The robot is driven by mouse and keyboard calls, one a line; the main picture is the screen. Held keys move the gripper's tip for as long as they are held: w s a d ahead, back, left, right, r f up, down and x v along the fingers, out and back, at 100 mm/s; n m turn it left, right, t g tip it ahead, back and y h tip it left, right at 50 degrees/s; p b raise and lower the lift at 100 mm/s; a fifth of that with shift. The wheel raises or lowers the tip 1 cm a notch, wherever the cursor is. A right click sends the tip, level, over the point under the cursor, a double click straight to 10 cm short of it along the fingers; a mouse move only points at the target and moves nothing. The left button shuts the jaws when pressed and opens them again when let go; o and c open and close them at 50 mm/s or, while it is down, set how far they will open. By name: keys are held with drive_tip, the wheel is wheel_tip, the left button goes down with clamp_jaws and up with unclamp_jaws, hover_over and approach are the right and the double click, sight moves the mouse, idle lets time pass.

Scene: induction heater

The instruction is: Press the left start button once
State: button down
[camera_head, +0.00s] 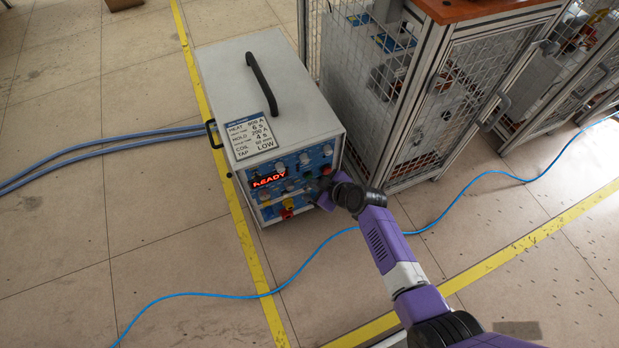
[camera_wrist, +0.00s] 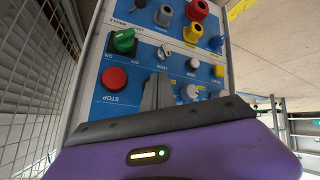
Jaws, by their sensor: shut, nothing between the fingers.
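The control panel (camera_head: 290,185) is on the front of a grey heater cabinet and shows a lit red READY display (camera_head: 268,180). In the wrist view, where the lettering is inverted, the panel (camera_wrist: 88,105) carries a red STOP button (camera_wrist: 115,78) and a green ON/OFF switch (camera_wrist: 123,40). My gripper (camera_wrist: 158,90) is shut and empty, its fingers over the panel between the STOP button and a pale knob (camera_wrist: 190,92). I cannot tell whether the tips touch. No start button can be made out; the fingers and hand hide part of the panel.
Red, yellow and blue sockets sit farther along the panel. A label sheet (camera_head: 250,135) and black handle (camera_head: 262,85) are on the cabinet top. A mesh-sided workstation (camera_head: 460,110) stands close at right. A blue cable (camera_head: 310,262) crosses the mostly clear floor.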

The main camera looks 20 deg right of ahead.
drive_tip(key=shift+w, duration=0.2)
idle(0.5)
drive_tip(key=shift+s, duration=0.85)
drive_tip(key=s+p, duration=0.1)
drive_tip(key=s, duration=0.4)
idle(0.9)
